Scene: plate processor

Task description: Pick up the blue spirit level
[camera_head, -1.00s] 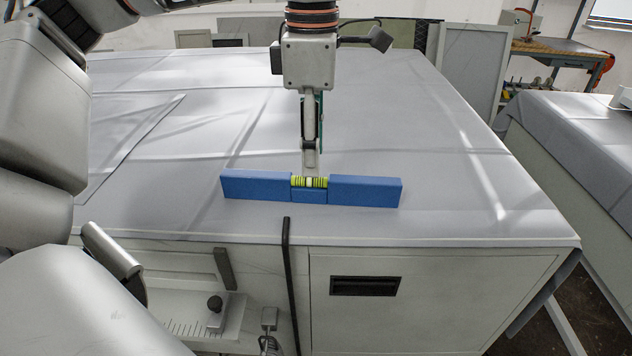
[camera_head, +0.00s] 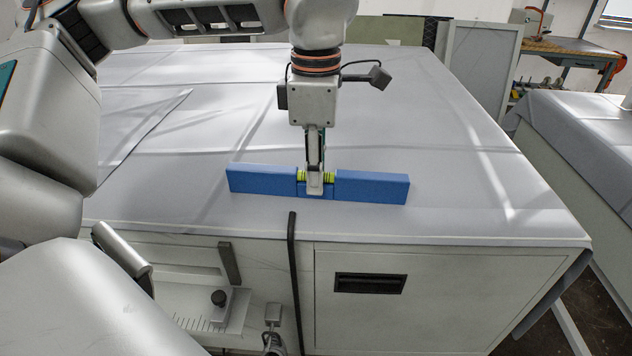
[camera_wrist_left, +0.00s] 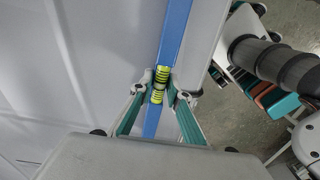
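The blue spirit level (camera_head: 372,187), a long bar with a yellow-green vial in its middle, lies on the grey cloth-covered table near its front edge. My left gripper (camera_head: 315,188) points straight down at its middle, and its near finger covers part of the vial in the head view. In the left wrist view the two fingertips of the left gripper (camera_wrist_left: 162,88) stand on either side of the level (camera_wrist_left: 172,40) at the vial and appear to press against its faces. The level rests on the table. My right gripper is not in view.
The grey tabletop (camera_head: 440,130) is otherwise clear around the level. A white cabinet front with a black recessed handle (camera_head: 369,283) is below the table edge. Another covered table (camera_head: 585,140) stands at the right, with a workbench (camera_head: 570,48) behind.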

